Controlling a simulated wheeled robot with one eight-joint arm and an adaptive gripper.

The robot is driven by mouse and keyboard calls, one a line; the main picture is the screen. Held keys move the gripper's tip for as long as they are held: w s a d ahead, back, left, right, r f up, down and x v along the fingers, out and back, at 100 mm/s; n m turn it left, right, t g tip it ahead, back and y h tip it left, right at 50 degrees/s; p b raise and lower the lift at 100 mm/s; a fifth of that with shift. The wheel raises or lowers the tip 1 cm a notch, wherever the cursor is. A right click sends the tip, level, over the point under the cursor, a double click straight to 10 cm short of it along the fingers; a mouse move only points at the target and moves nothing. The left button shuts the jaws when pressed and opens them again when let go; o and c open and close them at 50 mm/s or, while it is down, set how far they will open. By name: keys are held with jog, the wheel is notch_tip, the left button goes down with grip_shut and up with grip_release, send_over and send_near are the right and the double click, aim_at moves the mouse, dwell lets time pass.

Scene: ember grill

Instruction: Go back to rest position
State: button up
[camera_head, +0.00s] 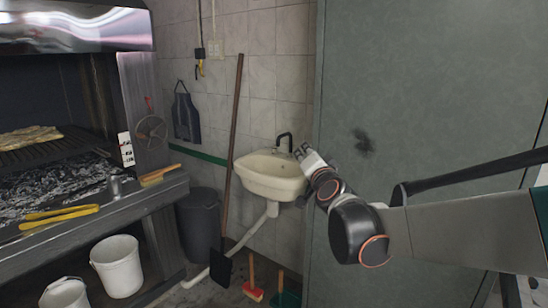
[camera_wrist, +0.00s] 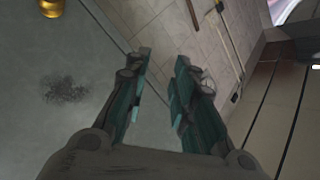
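My gripper (camera_head: 300,152) is at the end of my arm, which reaches in from the right in the head view. It is raised near the right rim of the wall sink, in front of the grey-green panel's edge; I cannot tell the exact distance. In the wrist view my gripper (camera_wrist: 163,62) shows two dark teal fingers with a clear gap between them. Nothing is held between them.
The grill (camera_head: 60,165) with coals fills the left, with yellow tongs (camera_head: 60,214) on its ledge. The sink (camera_head: 270,176), a long-handled shovel (camera_head: 232,165), a dark bin (camera_head: 199,225) and white buckets (camera_head: 118,265) stand nearby. The grey-green panel (camera_head: 430,90) is behind my arm.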

jog(key=s+d+f+n+g+h, duration=0.1)
jog(key=s+f, duration=0.5)
jog(key=s, duration=0.6)
jog(key=s+d+f+n+g, duration=0.4)
jog(key=s+d+f+g, duration=0.2)
jog(key=s, duration=0.7)
jog(key=s+d+f+n+g+h, duration=0.1)
jog(key=s+f, duration=0.5)
jog(key=s, duration=0.7)
jog(key=d+n+g, duration=0.1)
jog(key=d+g, duration=0.1)
jog(key=d, duration=0.1)
jog(key=shift+f+n+g+h, duration=0.2)
jog(key=shift+n+g+h, duration=0.1)
jog(key=shift+n+g, duration=0.1)
